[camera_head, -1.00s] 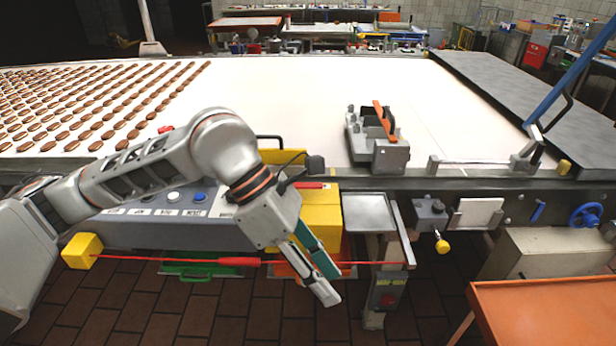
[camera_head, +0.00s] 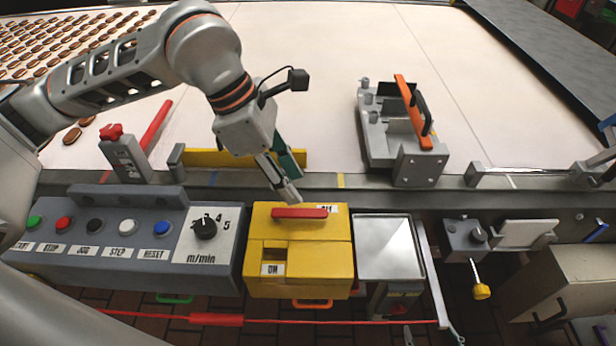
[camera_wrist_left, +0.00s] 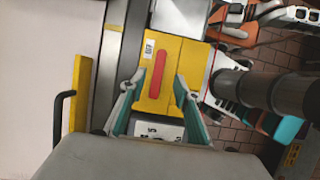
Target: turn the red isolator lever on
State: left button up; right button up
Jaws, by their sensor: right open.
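The yellow isolator box (camera_head: 330,259) stands at the front edge of the conveyor. Its red lever (camera_head: 299,212) lies at the far end of the box, beside a partly hidden label, with the ON label (camera_head: 272,269) at the near end. My left gripper (camera_head: 286,187) is just above and behind the lever in the head view. In the left wrist view my left gripper (camera_wrist_left: 154,88) is open, its two fingers apart, with the red lever (camera_wrist_left: 158,74) showing between them and the OFF label (camera_wrist_left: 149,47) beyond. Contact cannot be told. My right gripper is not seen.
A grey control panel (camera_head: 100,225) with buttons and a dial is left of the box. A metal tray (camera_head: 388,248) is right of it. A grey fixture with an orange bar (camera_head: 412,108) stands on the white belt (camera_head: 310,60). A red pull cord (camera_head: 217,319) runs below.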

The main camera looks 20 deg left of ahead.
aim_at(313, 213)
pick_arm(q)
jog(key=shift+w+f, duration=0.1)
jog(key=shift+w, duration=0.1)
jog(key=shift+p+x, duration=0.4)
jog(key=shift+x, duration=3.35)
jog(key=shift+s+d, duration=0.1)
jog(key=shift+s, duration=0.1)
grip_shut()
